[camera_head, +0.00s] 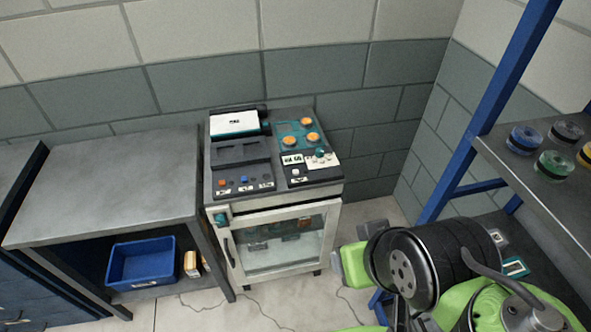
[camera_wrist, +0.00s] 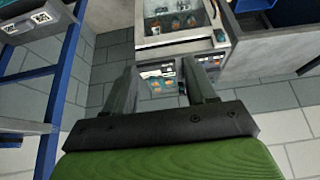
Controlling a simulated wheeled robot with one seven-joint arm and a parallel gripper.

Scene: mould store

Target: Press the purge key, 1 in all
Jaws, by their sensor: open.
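The machine (camera_head: 272,190) is a waist-high cabinet with a glass door and a control top, standing against the wall in the head view. Along its front edge are small keys: an orange-red key (camera_head: 222,182), blue keys (camera_head: 243,180) and a white key (camera_head: 295,172). Their labels are too small to read, so I cannot tell which is the purge key. In the wrist view the machine (camera_wrist: 180,40) appears inverted beyond the fingers. My gripper (camera_wrist: 162,82) is open and empty, with part of the control top showing between its fingers, apart from it.
A grey bench (camera_head: 110,185) with a blue bin (camera_head: 142,264) beneath stands left of the machine. A blue-framed rack (camera_head: 490,110) with several coloured spools is at the right. Open floor lies in front of the machine. My arm fills the lower right.

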